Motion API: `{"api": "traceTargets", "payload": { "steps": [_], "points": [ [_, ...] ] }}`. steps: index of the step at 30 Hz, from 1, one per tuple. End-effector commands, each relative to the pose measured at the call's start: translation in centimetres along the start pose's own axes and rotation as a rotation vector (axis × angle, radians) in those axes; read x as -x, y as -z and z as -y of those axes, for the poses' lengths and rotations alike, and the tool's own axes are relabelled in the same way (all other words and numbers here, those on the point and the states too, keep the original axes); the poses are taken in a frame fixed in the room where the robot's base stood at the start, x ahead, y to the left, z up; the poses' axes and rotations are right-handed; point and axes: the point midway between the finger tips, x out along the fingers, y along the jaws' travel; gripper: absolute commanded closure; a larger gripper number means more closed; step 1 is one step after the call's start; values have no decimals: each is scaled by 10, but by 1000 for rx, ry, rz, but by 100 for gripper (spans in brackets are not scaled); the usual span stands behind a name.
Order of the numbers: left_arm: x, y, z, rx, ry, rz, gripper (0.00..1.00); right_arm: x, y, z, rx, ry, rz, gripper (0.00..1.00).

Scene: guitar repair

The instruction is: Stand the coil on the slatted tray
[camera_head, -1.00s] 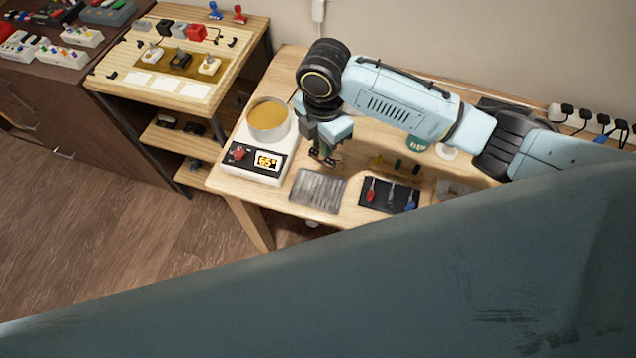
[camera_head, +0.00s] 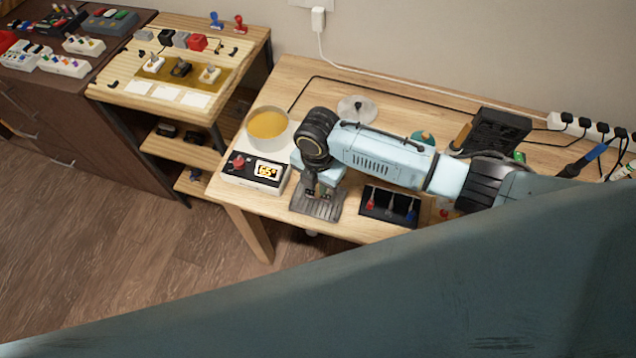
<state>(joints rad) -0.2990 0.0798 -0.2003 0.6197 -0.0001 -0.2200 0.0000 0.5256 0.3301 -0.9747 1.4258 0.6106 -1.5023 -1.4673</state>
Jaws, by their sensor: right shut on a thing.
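The grey slatted tray (camera_head: 318,210) lies at the front edge of the light wooden table. My right gripper (camera_head: 323,190) points down over the tray's back part, low and close to it. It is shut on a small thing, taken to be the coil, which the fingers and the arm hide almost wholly. I cannot tell whether the coil touches the slats or whether it is upright. My left gripper is not in view.
A round disc (camera_head: 357,109) lies behind my arm. A large blue-grey surface blocks the foreground.

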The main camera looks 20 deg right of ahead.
Motion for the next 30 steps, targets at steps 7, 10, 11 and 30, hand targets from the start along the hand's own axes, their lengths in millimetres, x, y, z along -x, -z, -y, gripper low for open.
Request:
{"api": "traceTargets", "payload": {
  "steps": [7,10,11,30],
  "points": [
    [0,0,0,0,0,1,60,-2,0,0,0,-2,1,100],
    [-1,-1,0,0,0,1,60,-4,0,0,0,-1,1,100],
    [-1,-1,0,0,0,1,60,-5,0,0,0,-1,1,100],
    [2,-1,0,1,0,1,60,9,-1,-1,1,-3,2,63]
  ]
}}
